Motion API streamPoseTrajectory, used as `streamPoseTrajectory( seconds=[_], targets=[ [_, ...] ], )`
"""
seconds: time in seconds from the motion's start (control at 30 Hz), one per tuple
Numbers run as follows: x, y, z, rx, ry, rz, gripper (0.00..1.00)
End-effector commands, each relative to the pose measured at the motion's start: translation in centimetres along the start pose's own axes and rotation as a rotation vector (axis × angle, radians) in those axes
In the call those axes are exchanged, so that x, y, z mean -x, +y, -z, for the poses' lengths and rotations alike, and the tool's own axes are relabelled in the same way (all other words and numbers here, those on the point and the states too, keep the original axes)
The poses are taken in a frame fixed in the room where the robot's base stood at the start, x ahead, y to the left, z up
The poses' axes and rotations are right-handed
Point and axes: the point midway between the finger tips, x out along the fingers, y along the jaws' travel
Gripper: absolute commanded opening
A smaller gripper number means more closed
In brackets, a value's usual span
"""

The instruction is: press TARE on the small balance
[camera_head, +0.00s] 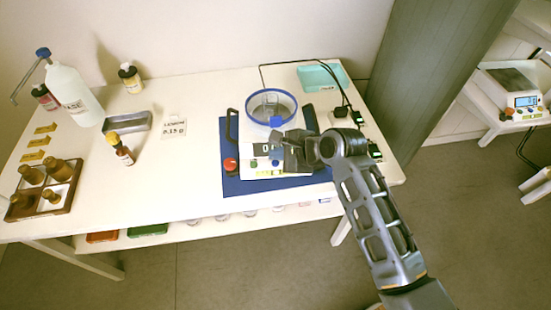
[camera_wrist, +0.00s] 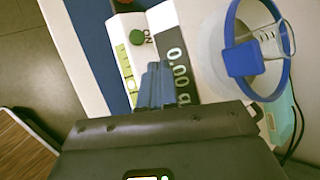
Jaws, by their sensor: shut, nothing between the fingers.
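A white balance (camera_head: 262,172) stands on a blue mat (camera_head: 235,186), with a round blue-rimmed weighing ring (camera_head: 272,121) on top. No TARE key is visible; the fingers cover part of the panel. I cannot tell whether they touch it.
A teal tray (camera_head: 322,78) and cables are behind at right. A dropper bottle (camera_head: 122,150), metal tray (camera_head: 127,122) and brown bottle rack (camera_head: 44,190) stand left. Another scale (camera_head: 510,92) is on a separate table.

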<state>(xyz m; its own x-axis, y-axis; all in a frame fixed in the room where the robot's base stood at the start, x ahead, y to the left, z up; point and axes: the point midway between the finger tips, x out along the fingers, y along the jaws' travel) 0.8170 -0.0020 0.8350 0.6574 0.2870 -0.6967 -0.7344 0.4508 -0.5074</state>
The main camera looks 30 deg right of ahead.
Motion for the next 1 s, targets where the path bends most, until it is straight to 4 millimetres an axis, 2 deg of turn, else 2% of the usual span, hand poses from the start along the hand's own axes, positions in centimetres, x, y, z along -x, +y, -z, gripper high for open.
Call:
streamPoseTrajectory(
  seconds=[0.27,1.0],
  targets=[
    [0.1,-0.1,-0.1,0.0,0.0,0.0,0.0],
    [3.5,-2.5,-2.5,0.0,0.0,0.0,0.0]
  ],
)
